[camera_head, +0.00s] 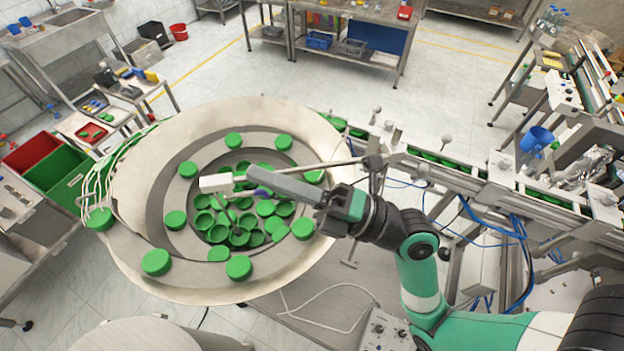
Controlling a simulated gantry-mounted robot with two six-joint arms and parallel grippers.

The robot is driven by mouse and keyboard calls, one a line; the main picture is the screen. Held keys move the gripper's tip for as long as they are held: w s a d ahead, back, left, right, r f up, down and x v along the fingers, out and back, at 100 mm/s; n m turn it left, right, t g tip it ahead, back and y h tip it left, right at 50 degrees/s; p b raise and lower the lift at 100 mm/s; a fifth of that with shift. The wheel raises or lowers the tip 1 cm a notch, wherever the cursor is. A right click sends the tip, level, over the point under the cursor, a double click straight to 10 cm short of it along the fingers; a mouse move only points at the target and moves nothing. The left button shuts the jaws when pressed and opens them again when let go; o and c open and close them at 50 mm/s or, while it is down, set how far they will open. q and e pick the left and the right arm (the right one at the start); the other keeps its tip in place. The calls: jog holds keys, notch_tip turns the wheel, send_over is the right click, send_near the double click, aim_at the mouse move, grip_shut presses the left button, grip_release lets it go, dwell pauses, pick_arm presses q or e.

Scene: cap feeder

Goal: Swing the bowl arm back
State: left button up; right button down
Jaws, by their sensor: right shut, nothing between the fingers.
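The feeder bowl (125,195) is a wide pale metal bowl on the left, with a grey ring track and a heap of green caps (240,237) in its middle. The bowl arm (318,164) is a thin metal rod reaching in from a dark pivot at the bowl's right side, with a white block (214,183) at its end over the caps. My right gripper (256,178) reaches in from the right over the bowl. Its fingers are shut and empty, with the tips close to the white block; whether they touch it I cannot tell. My left gripper is not in view.
A conveyor rail (480,175) with green caps runs from the bowl to the right. A control box (385,330) stands at the bottom. Red and green bins (58,172) are at the left. A blue jug (537,139) stands at the right.

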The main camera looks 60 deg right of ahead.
jog(key=s+d+f+m+h+p, duration=0.1)
jog(key=s+d+f+m+h, duration=0.25)
jog(key=s+f, duration=0.3)
jog(key=s+d+f+m+h, duration=0.2)
jog(key=s+d+f+h, duration=0.1)
jog(key=s+f+h, duration=0.4)
jog(key=w+d+y+b, duration=0.1)
jog(key=w+d+y, duration=0.1)
jog(key=w, duration=1.2)
jog(key=shift+r+g, duration=0.4)
jog(key=shift+r, duration=0.05)
jog(key=shift+w, duration=0.1)
